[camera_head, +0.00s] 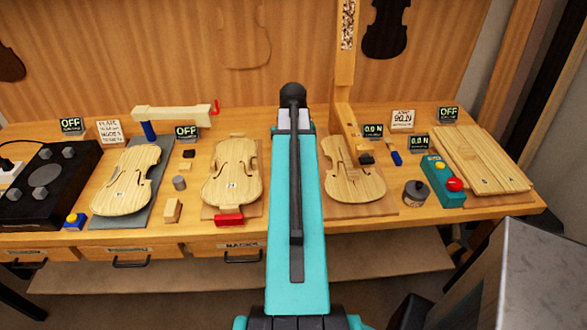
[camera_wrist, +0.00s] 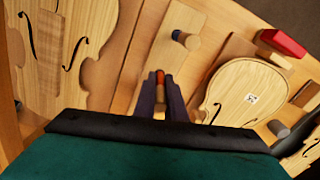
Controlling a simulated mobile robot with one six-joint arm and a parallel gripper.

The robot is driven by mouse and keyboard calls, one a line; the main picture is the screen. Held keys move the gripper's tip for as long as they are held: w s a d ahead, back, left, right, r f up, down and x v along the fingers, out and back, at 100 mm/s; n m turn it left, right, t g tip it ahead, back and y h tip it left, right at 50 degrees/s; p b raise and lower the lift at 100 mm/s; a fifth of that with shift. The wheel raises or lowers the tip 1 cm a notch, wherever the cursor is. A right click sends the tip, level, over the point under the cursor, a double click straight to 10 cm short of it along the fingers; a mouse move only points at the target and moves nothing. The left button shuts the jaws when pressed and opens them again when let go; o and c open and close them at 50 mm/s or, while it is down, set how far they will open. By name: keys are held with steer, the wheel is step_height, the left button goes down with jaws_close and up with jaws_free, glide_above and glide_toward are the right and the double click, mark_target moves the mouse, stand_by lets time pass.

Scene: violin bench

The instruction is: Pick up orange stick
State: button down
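In the wrist view, my gripper (camera_wrist: 160,88) points at the bench with its two dark fingers close together. A small orange piece, which looks like the orange stick (camera_wrist: 160,76), shows between the fingertips and fills the narrow gap. Most of its length is hidden by the fingers, and I cannot tell whether it is clear of the bench. In the head view, my teal arm reaches over the middle of the bench and hides the gripper and the stick.
Violin plates lie on both sides, one at left (camera_head: 232,185) and one at right (camera_head: 352,178). A red block (camera_head: 229,220) is at the front edge. A dark round pot (camera_head: 415,193) and a teal button box (camera_head: 441,181) stand at right. A peg (camera_wrist: 187,40) stands near the fingers.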

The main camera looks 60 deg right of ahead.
steer(key=shift+r, duration=0.1)
stand_by(0.3)
step_height(320, 180, up, 10)
steer(key=p, duration=0.7)
steer(key=shift+p, duration=0.35)
stand_by(0.5)
steer(key=shift+r+p, duration=0.75)
steer(key=shift+r, duration=2.65)
